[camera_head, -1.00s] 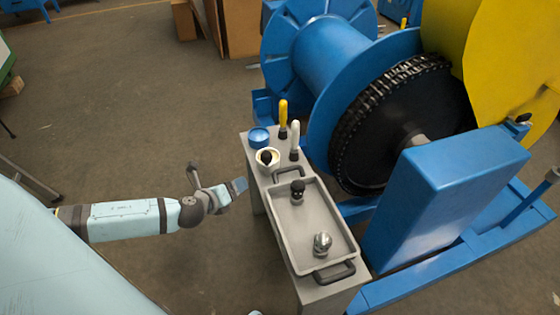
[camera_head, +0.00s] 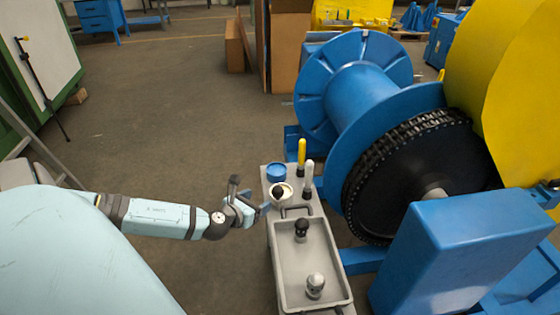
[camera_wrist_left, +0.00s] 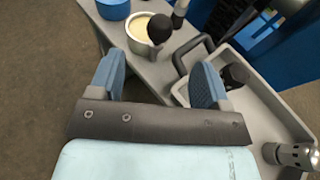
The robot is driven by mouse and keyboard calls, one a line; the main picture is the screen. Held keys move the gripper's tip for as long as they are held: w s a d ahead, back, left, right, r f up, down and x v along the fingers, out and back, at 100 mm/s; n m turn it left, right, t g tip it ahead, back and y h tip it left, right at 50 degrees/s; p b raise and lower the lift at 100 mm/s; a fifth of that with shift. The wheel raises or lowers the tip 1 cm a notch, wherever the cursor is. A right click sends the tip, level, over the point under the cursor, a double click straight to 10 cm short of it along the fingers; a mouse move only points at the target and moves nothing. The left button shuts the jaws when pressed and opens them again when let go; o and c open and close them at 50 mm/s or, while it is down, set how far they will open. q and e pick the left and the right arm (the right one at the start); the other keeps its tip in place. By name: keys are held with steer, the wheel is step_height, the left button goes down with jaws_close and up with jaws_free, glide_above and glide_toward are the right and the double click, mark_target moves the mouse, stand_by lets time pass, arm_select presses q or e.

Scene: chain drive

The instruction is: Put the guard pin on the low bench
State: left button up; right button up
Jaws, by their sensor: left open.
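A narrow grey bench (camera_head: 292,178) stands beside the blue machine; I take it as the low bench. I cannot tell which piece is the guard pin. A black-knobbed piece (camera_head: 301,228) and a metal-headed piece (camera_head: 315,283) stand upright in the grey tray on the bench. Another black knob (camera_head: 277,191) shows at the cream-filled cup. My left gripper (camera_head: 264,208) is at the bench's left side, near the cup. In the left wrist view my left gripper (camera_wrist_left: 158,80) is open and empty, its fingers pointing toward the bench top. My right gripper is not in view.
A blue lid or tin (camera_head: 276,170), a yellow-handled tool (camera_head: 302,152) and a white-handled tool (camera_head: 308,174) stand at the bench's far end. The chain sprocket (camera_head: 420,175) and blue housing (camera_head: 460,250) crowd the right. The floor left of the bench is clear.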

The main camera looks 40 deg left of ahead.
mark_target(275, 193)
arm_select(q)
steer(key=b+x, duration=0.1)
steer(key=x, duration=0.5)
steer(key=shift+f, duration=0.1)
steer(key=shift+w+f, duration=0.15)
steer(key=shift+w, duration=0.15)
steer(key=x, duration=0.1)
steer(key=b+x, duration=0.1)
steer(key=x, duration=0.1)
steer(key=shift+w+f+b, duration=0.25)
steer(key=shift+f+b, duration=0.05)
steer(key=shift+w+f, duration=0.15)
steer(key=shift+w, duration=0.3)
steer(key=c, duration=1.2)
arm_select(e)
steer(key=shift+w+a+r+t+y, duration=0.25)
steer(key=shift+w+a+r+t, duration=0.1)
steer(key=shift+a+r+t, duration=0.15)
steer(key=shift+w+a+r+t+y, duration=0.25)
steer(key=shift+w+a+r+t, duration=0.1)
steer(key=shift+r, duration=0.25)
arm_select(q)
steer(key=shift+o, duration=0.2)
